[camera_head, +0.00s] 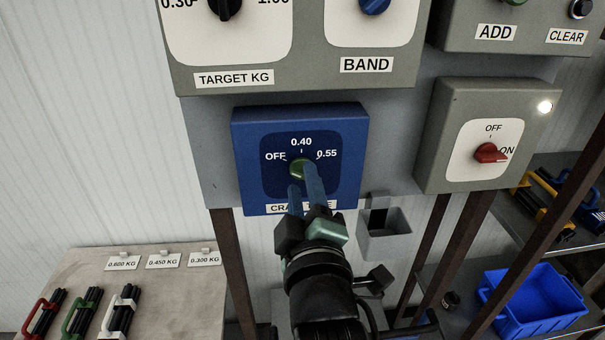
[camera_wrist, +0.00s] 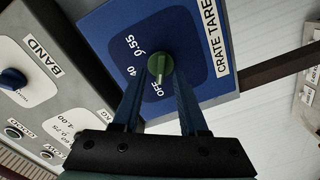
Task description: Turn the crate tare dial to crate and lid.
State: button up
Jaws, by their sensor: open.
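The crate tare dial is a green knob (camera_head: 301,168) on a blue box (camera_head: 351,122) below the larger grey panel. Its marks read OFF, 0.40 and 0.55. In the wrist view the knob (camera_wrist: 160,66) appears to point toward the OFF mark. My gripper (camera_head: 304,184) is open in front of the dial, its two blue fingers reaching up to the knob. In the wrist view the fingers (camera_wrist: 159,88) lie on either side of the knob; I cannot tell whether they touch it. The fingers partly hide the crate tare label in the head view.
A grey box with a red switch (camera_head: 489,153) set toward ON and a lit white lamp (camera_head: 545,106) is at the right. A small grey holder (camera_head: 385,238) hangs below. A table (camera_head: 180,290) with handled rods is lower left; a blue bin (camera_head: 535,300) is lower right.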

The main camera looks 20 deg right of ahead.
jog(key=shift+w+d, duration=0.15)
jog(key=shift+w, duration=0.4)
grip_shut()
